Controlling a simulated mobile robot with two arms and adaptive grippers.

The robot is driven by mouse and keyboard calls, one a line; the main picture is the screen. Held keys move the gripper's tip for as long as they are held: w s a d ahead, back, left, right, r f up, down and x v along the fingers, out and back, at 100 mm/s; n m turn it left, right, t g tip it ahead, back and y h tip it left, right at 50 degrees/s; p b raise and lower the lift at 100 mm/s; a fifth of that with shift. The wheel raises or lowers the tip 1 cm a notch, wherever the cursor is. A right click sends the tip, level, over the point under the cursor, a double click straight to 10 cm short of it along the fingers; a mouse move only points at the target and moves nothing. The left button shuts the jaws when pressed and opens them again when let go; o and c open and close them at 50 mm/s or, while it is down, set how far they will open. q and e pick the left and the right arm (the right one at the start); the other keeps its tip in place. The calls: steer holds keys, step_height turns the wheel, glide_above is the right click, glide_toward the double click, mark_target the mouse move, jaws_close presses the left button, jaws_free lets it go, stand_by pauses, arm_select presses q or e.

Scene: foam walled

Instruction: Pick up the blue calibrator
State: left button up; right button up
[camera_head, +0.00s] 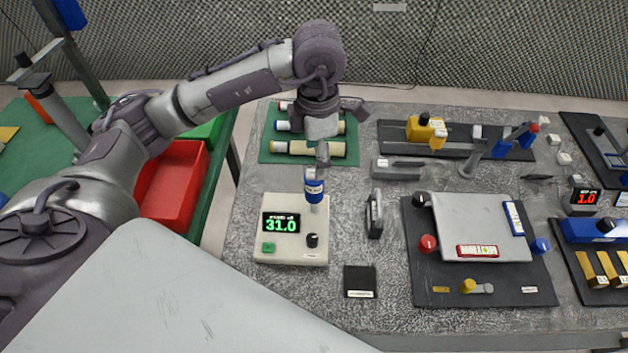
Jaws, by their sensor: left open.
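A small blue cylinder with a pale label (314,187), which looks like the blue calibrator, stands upright at the back right of a beige meter (283,247). The meter's screen reads 31.0. My left gripper (322,152) is open and points down just above and behind the cylinder's top. Part of the gripper is close to the cylinder in the picture, and I cannot tell whether they touch. My right gripper is out of view.
A green mat with several rolls (308,150) lies behind the gripper. A dark upright block (375,214) stands right of the meter. A black board with a grey plate (483,229) lies farther right. A red bin (177,182) is at left. Bare tabletop lies in front.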

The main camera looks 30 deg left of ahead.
mark_target(314, 180)
arm_select(q)
steer(key=shift+a+f, duration=0.1)
steer(key=shift+f, duration=1.05)
steer(key=shift+s+f+p, duration=0.15)
steer(key=shift+f+p, duration=0.2)
steer(key=shift+p, duration=0.2)
steer(key=f+p, duration=0.1)
steer(key=f, duration=0.2)
steer(key=shift+s+f+p, duration=0.25)
steer(key=shift+s+p, duration=0.1)
steer(key=shift+s, duration=0.05)
steer(key=shift+f, duration=0.45)
steer(key=shift+w, duration=0.1)
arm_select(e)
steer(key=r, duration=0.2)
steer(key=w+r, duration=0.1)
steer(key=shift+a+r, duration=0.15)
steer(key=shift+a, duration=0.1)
arm_select(q)
steer(key=c, duration=1.1)
steer(key=shift+c, duration=0.6)
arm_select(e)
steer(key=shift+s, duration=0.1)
arm_select(q)
steer(key=shift+r, duration=0.15)
